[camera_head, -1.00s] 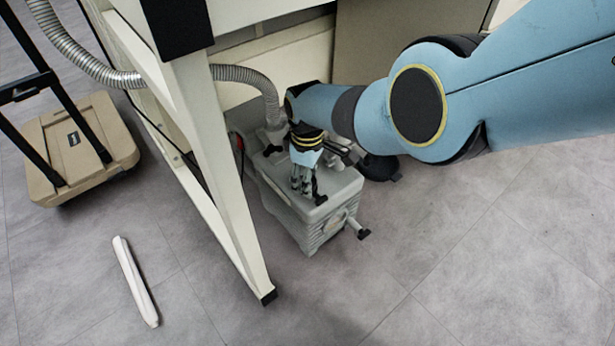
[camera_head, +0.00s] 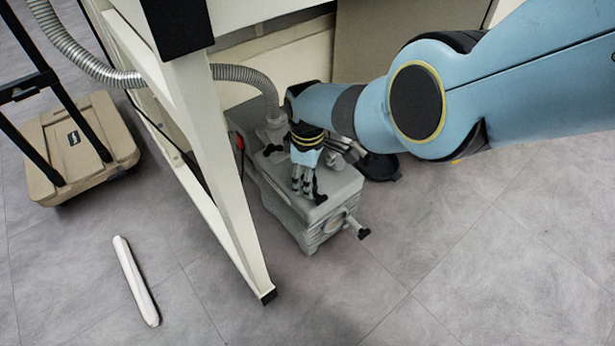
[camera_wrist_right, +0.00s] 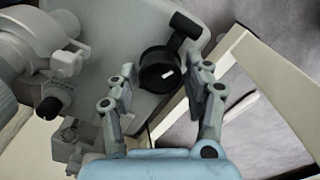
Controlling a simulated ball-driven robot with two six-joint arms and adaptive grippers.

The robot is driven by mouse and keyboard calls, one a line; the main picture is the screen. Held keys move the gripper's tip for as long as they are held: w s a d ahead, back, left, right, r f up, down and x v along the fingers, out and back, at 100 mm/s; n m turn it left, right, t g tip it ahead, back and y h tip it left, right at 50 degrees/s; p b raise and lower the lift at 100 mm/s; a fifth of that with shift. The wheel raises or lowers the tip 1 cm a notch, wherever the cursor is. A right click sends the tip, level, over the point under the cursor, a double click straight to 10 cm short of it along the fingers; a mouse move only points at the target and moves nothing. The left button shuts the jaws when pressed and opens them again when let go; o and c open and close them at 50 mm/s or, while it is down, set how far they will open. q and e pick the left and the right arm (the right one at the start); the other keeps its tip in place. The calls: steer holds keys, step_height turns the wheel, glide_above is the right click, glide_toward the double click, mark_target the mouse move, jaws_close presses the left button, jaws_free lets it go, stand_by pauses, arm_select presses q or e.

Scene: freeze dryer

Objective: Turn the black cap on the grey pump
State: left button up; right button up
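The grey pump (camera_head: 333,205) stands on the floor beside the beige frame leg. In the right wrist view a round black cap (camera_wrist_right: 158,72) with a side knob shows near the pump's edge (camera_wrist_right: 112,38). My right gripper (camera_head: 307,192) points down over the pump top in the head view, and its fingers largely hide what is below them. In the right wrist view my right gripper (camera_wrist_right: 163,84) is open, with one finger on each side of the cap. Gaps show between fingers and cap; I cannot tell the remaining height. My left gripper is in no view.
A ribbed hose (camera_head: 247,74) runs to the pump top. A black-tipped spout (camera_head: 361,232) sticks out of its front. The frame leg (camera_head: 222,165) stands close on the left. A beige cart (camera_head: 80,150) and a white bar (camera_head: 135,280) are farther left.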

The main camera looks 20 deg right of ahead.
steer(key=shift+r, duration=0.1)
step_height(320, 180, up, 12)
stand_by(0.6)
